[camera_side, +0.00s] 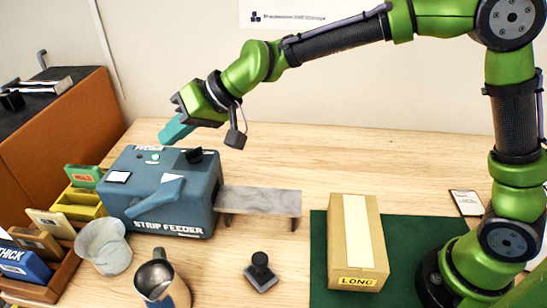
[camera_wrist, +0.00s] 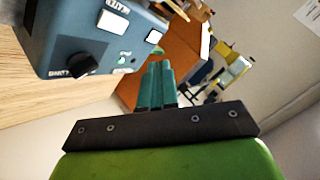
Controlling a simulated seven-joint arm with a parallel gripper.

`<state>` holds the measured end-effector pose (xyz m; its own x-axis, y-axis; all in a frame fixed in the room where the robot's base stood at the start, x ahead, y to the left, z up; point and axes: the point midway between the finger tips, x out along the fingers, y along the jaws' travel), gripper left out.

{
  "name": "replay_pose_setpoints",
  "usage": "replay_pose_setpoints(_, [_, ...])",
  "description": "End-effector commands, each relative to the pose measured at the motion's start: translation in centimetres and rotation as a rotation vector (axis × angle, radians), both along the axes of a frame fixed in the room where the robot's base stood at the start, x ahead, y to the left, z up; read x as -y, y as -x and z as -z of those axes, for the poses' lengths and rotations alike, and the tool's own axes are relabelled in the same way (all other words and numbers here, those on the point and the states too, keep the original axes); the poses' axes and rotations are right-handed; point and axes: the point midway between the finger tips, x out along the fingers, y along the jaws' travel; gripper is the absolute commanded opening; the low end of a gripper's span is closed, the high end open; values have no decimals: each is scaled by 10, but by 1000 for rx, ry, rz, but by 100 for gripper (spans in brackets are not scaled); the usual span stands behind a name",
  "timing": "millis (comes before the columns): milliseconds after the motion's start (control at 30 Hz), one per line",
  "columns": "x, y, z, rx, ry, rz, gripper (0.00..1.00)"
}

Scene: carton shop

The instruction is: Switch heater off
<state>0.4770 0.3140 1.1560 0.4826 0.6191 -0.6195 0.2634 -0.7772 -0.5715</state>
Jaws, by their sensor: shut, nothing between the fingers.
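The blue-grey strip feeder (camera_side: 205,200) stands on the table at left. A black knob (camera_side: 193,155), a small green light (camera_side: 154,157) and a white plate (camera_side: 118,177) show on its top. In the wrist view, a white part (camera_wrist: 112,21) sits beside a label that seems to read HEATER. The black knob (camera_wrist: 82,65) and another white plate (camera_wrist: 154,36) also show there. I cannot tell the heater switch's position. My gripper (camera_side: 170,136) is shut and empty, with teal fingers above the feeder's back edge, apparently apart from it. The fingers also show in the wrist view (camera_wrist: 157,72).
A grey metal outfeed table (camera_side: 260,201) adjoins the feeder's right side. A stamp (camera_side: 261,272), metal jug (camera_side: 160,280) and pale cup (camera_side: 103,246) stand in front. A LONG carton (camera_side: 358,240) lies on a green mat (camera_side: 320,270). Card holders (camera_side: 85,205) stand left.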

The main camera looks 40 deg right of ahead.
Motion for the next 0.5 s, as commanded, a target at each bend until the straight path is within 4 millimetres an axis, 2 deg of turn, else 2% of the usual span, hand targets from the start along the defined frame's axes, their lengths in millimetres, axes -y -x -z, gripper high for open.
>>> replay_pose_setpoints(100, [-1, -7, -11, 39, -12, 8, 0])
replay_pose_setpoints(500, [0, -8, -11, 53, -5, 6, 0])
